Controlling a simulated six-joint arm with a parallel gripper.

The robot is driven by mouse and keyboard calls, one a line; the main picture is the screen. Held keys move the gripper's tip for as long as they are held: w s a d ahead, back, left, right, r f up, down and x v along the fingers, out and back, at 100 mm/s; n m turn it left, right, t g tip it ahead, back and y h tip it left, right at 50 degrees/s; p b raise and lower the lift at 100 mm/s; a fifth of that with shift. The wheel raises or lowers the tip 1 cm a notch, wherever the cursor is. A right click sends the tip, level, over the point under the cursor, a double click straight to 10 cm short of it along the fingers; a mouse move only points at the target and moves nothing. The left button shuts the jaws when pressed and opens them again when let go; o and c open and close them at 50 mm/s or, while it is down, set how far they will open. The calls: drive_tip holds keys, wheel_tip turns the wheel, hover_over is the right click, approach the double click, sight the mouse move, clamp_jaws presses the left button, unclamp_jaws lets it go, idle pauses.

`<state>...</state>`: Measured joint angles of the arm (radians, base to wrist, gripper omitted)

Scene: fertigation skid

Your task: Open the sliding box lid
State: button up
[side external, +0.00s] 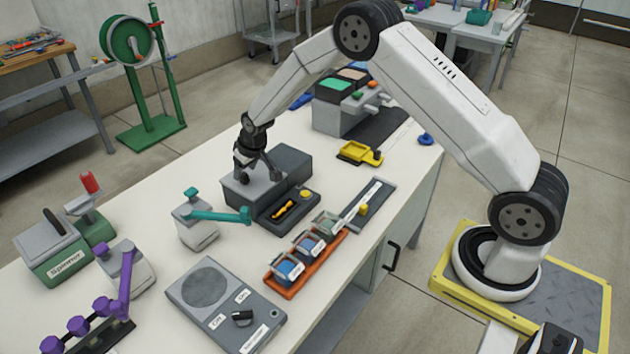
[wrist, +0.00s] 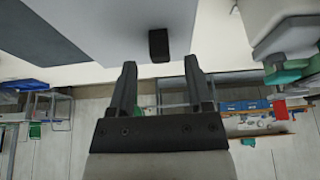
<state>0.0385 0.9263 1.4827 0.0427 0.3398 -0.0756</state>
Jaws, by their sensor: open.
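The grey box (side external: 290,160) stands on the white bench, with a lighter grey lid (side external: 240,195) on its left part. In the wrist view the lid (wrist: 110,30) is a pale flat surface with a small black handle (wrist: 158,45) standing on it. My gripper (side external: 258,175) is over the lid, pointing down, and hides part of it in the side view. In the wrist view my gripper (wrist: 162,72) is open, and the handle shows just beyond and between its fingertips. I cannot tell whether the fingers touch anything.
A low dark tray (side external: 270,217) with a yellow tool and a yellow knob sits against the box's front. A teal-armed device (side external: 197,225) stands close to the left. An orange rack (side external: 290,290) of small bins is in front. Bench space between the box and yellow tray (side external: 350,153) is clear.

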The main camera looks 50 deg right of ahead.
drive_tip(key=shift+x, duration=0.95)
clamp_jaws()
idle(0.9)
